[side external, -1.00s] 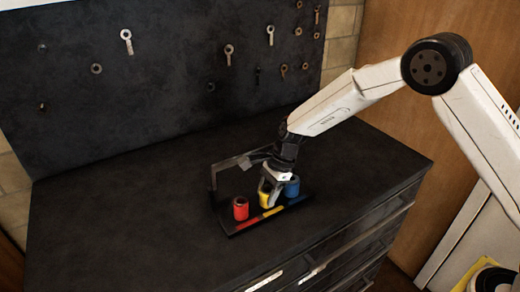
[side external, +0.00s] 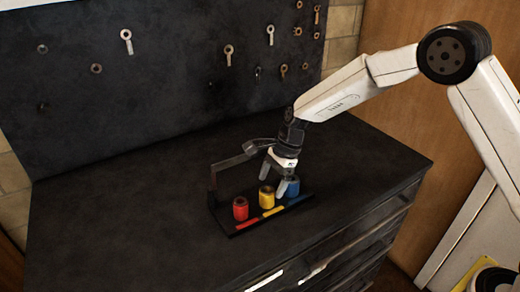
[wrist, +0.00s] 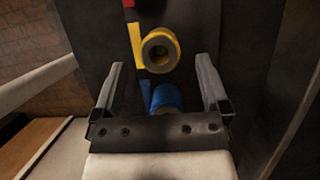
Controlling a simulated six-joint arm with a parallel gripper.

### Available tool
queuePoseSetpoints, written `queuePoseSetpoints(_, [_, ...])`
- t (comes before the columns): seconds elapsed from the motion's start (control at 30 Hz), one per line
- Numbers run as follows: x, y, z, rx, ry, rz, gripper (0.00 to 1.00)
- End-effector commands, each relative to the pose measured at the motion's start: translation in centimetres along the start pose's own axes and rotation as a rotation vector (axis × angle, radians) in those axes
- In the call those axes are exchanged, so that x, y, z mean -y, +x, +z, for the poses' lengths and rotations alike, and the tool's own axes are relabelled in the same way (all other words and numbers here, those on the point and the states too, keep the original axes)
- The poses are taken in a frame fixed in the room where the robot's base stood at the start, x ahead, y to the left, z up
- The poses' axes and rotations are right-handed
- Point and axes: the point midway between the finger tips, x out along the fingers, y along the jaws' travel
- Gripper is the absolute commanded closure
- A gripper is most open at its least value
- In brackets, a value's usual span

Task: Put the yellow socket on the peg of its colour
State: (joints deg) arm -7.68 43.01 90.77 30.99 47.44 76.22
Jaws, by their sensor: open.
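The yellow socket (side external: 267,197) stands upright on the black rack (side external: 226,226), in the middle place beside the yellow strip (side external: 273,212). In the wrist view the yellow socket (wrist: 160,50) shows its round open top, beside a yellow strip (wrist: 137,46). Any peg is hidden by the socket around it. My gripper (side external: 274,187) is open and empty, just above and behind the yellow socket, towards the blue one. In the wrist view its two fingers (wrist: 159,65) are wide apart, with the yellow socket beyond the tips.
The red socket (side external: 240,208) stands left of the yellow one and the blue socket (side external: 292,187) right of it, close to my fingers. A grey bar (side external: 230,164) rises behind the rack. The cabinet top (side external: 110,220) is clear to the left.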

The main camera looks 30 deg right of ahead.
Motion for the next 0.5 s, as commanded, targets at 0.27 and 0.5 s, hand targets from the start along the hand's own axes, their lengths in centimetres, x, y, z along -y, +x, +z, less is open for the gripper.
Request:
queuePoseSetpoints(0.27, [0.0, -3.2, 0.0, 0.000, 0.000, -0.001, 0.04])
queuePoseSetpoints(0.5, [0.0, -4.0, 0.0, -0.001, 0.000, 0.000, 0.04])
